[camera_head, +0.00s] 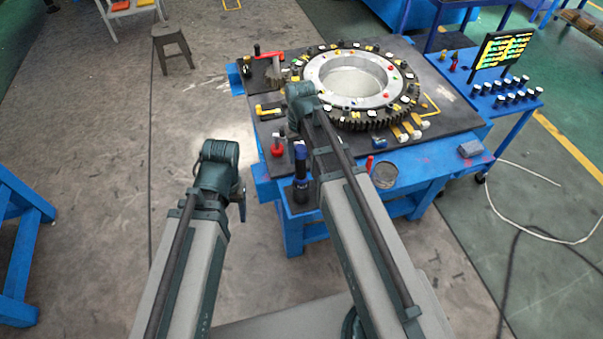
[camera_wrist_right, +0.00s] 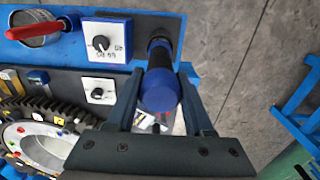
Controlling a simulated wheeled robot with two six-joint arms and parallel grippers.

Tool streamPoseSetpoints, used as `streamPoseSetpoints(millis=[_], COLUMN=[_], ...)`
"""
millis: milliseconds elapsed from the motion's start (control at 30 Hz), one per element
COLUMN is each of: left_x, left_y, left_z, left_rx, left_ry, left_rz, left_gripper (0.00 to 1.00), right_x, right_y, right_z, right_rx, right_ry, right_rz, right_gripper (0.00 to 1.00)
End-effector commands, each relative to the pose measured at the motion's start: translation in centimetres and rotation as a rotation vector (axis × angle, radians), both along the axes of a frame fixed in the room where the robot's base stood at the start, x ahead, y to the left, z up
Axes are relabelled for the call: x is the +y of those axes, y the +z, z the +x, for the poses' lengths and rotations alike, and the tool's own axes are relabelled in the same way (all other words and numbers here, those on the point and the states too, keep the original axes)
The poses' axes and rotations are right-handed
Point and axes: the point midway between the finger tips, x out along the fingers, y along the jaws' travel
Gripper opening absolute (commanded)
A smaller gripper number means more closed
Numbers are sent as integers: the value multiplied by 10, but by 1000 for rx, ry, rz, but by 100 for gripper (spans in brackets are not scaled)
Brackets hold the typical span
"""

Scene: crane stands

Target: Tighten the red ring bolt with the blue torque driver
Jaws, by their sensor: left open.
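The blue torque driver (camera_head: 300,165) stands upright at the front edge of the workbench, black below and blue on top. In the right wrist view its round blue end (camera_wrist_right: 160,91) lies between the two fingers of my right gripper (camera_wrist_right: 162,95). I cannot tell whether the fingers touch it. In the head view my right gripper is hidden by its own arm. My left gripper (camera_head: 240,199) is open and empty, left of the bench. The metal ring (camera_head: 318,68) lies on the bench with small coloured bolts; a red one (camera_head: 389,68) shows on its far right side.
A dial box (camera_wrist_right: 107,40) sits beside the driver. A red-handled tool (camera_head: 266,56) lies at the back left. A blue side stand (camera_head: 510,110) holds several black cylinders.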

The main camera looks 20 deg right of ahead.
Motion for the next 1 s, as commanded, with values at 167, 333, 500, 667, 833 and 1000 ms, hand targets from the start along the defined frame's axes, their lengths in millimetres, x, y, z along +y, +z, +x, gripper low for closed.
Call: streamPoseSetpoints(millis=[167, 333, 500, 667, 833, 1000], left_x=[0, 0, 0, 0, 0, 0], left_y=[0, 0, 1, 5, 13, 20], left_z=[0, 0, 0, 0, 0, 0], left_rx=[0, 0, 0, 0, 0, 1], left_ry=[0, 0, 0, 0, 0, 0], left_rz=[0, 0, 0, 0, 0, 0], left_gripper=[62, 62, 62, 62, 62, 62], right_x=[0, 0, 0, 0, 0, 0], right_y=[0, 0, 1, 5, 13, 20], right_z=[0, 0, 0, 0, 0, 0], right_rx=[0, 0, 0, 0, 0, 0], right_ry=[0, 0, 0, 0, 0, 0], right_rz=[0, 0, 0, 0, 0, 0], right_gripper=[0, 0, 0, 0, 0, 0])
